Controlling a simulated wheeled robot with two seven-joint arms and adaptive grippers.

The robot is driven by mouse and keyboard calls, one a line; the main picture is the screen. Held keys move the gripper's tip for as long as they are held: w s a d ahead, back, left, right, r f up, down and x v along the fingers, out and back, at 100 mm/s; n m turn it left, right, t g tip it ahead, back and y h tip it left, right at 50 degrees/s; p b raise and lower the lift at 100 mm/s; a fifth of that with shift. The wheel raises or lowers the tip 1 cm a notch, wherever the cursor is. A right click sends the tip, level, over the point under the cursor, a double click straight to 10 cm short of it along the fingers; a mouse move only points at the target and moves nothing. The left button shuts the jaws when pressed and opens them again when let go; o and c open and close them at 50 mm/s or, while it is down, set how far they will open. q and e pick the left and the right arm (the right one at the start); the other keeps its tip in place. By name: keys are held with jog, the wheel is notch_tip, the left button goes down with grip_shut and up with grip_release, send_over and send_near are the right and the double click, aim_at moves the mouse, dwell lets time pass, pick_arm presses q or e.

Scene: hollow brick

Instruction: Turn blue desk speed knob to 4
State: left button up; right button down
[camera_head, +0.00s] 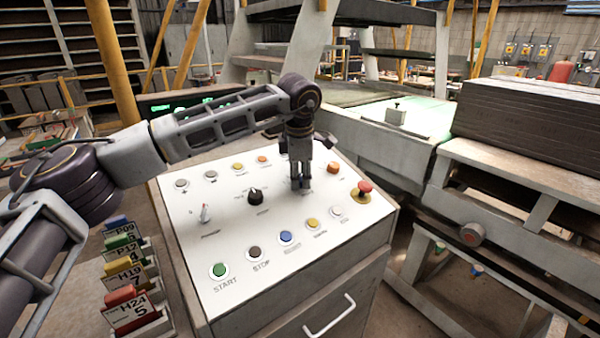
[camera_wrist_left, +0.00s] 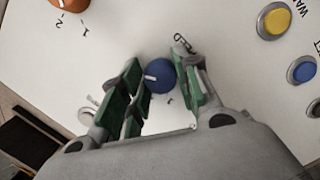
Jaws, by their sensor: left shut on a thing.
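The blue knob (camera_wrist_left: 160,77) sits between the green-padded fingers of my left gripper (camera_wrist_left: 161,80) in the left wrist view. A white pointer mark on its top points toward the left of that picture. A small printed mark shows beside it, too small to read, and the rest of its scale is hidden. In the head view my left gripper (camera_head: 301,183) points down onto the white control panel (camera_head: 225,237), shut on the knob, which it hides there. My right gripper is not in view.
An orange control (camera_head: 333,168) and a red mushroom button (camera_head: 364,188) lie close right of the gripper. A black knob (camera_head: 255,196) is to its left. A blue button (camera_head: 287,237) and a yellow button (camera_head: 313,224) are in front. Colored card holders (camera_head: 122,297) stand left of the desk.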

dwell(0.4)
pick_arm(q)
jog(key=o, duration=1)
jog(key=v, duration=1.2)
